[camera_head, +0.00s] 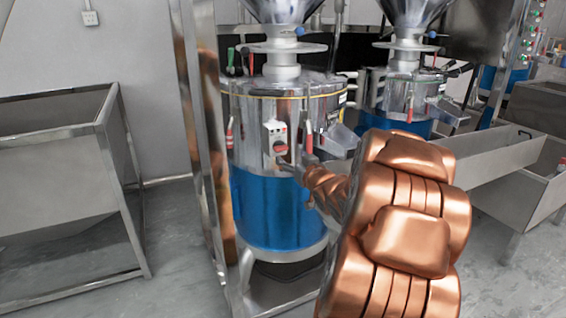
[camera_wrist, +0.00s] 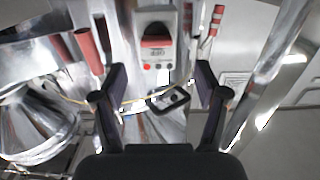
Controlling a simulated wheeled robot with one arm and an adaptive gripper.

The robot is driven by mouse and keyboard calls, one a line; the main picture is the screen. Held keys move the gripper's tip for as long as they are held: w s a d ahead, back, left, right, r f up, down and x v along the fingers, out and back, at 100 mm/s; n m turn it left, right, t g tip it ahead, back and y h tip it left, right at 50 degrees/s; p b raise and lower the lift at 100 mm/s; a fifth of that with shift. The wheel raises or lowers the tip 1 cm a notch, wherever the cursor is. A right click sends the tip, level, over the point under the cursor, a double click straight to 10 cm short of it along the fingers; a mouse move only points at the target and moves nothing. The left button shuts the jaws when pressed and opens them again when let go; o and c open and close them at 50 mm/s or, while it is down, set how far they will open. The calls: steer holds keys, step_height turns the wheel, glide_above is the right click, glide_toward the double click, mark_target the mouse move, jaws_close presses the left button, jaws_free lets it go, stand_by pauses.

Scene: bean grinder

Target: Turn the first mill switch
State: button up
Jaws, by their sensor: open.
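The first mill (camera_head: 283,205) is a steel cylinder with a blue lower half. In the head view, the gripper (camera_head: 287,165) is close to the mill, just below the switch, partly hidden by my arm.
A black loop (camera_wrist: 168,98) shows between the fingers. A second mill (camera_head: 395,95) stands behind right. A steel frame post (camera_head: 195,130) is left of the first mill.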

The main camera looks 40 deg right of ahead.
mark_target(282, 149)
steer(key=shift+d+b+x, duration=0.1)
steer(key=shift+b+x, duration=0.2)
steer(key=shift+x, duration=1.65)
steer(key=shift+d+b+x, duration=0.15)
steer(key=shift+b+x, duration=0.1)
steer(key=shift+x, duration=1.65)
steer(key=shift+s, duration=0.1)
steer(key=c, duration=1.2)
